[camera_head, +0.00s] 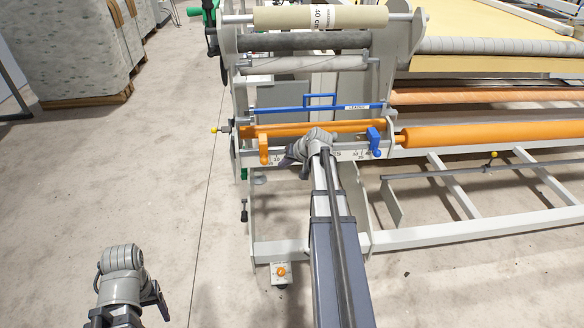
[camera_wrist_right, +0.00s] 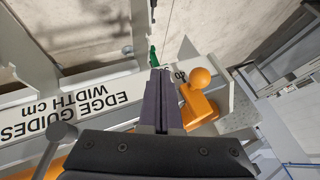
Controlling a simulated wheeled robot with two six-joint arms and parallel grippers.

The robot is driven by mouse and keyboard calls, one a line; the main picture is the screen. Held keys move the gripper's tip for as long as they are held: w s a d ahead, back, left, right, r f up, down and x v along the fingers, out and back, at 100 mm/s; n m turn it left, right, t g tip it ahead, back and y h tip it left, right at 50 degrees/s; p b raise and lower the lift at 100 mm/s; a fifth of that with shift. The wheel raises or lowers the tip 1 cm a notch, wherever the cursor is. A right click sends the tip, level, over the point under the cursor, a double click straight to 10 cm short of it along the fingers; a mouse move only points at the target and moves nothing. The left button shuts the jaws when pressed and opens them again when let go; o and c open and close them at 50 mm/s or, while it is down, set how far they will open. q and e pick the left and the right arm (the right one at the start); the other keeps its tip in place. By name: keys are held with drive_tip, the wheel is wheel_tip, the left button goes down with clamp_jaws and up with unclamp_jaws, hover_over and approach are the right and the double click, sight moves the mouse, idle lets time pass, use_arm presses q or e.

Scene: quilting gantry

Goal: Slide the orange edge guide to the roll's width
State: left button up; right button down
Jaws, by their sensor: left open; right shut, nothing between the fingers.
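The orange edge guide (camera_head: 263,148) sits near the left end of the white scale bar (camera_head: 346,155). In the right wrist view the guide, with its round knob (camera_wrist_right: 201,77), is right beside my shut fingers; I cannot tell whether they touch. My right gripper (camera_head: 289,160) is shut and empty at the bar, just right of the guide. It also shows in the right wrist view (camera_wrist_right: 160,100). My left gripper (camera_head: 162,299) is open and empty, low at the left.
A blue guide (camera_head: 374,142) sits further right on the bar. A blue bar with a handle (camera_head: 320,99) and an orange roller (camera_head: 480,134) lie close by. Grey rollers (camera_head: 300,41) are above. The floor at left is clear; wrapped stacks (camera_head: 70,45) stand behind.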

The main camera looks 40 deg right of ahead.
sight(264, 150)
use_arm(q)
drive_tip(key=shift+r, duration=0.45)
use_arm(e)
drive_tip(key=shift+w+a+r, duration=0.25)
drive_tip(key=shift+w+a, duration=0.25)
drive_tip(key=shift+a, duration=0.05)
drive_tip(key=shift+w+a+r, duration=0.25)
drive_tip(key=shift+w+a, duration=0.2)
drive_tip(key=shift+a, duration=0.1)
use_arm(q)
drive_tip(key=shift+r, duration=0.1)
use_arm(e)
drive_tip(key=shift+w+a+r, duration=0.1)
drive_tip(key=shift+w+a, duration=0.3)
drive_tip(key=shift+a, duration=0.1)
